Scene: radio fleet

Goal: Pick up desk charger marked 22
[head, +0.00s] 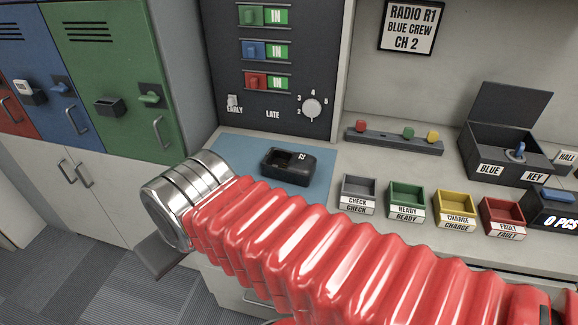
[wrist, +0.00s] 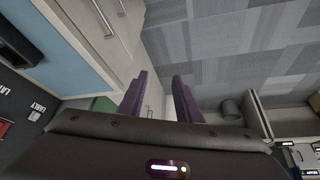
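The desk charger (head: 285,177) is a black block with an open slot and a small white marking that reads like 22. It lies on the blue mat (head: 232,150) on the counter. In the wrist view a dark block, apparently the charger (wrist: 14,42), is cut off at the upper left on the blue mat (wrist: 62,62). My gripper (wrist: 160,77) shows two purple fingers apart with nothing between them. It points at the cabinet front and floor, off the counter's edge and apart from the charger.
Small trays marked CHECK (head: 359,192), READY (head: 407,200), CHARGE (head: 454,209) and FAULT (head: 502,214) stand right of the mat. A rail (head: 372,136) with coloured knobs and an open BLUE KEY box (head: 497,150) lie behind. A dark panel (head: 322,75) rises behind the mat.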

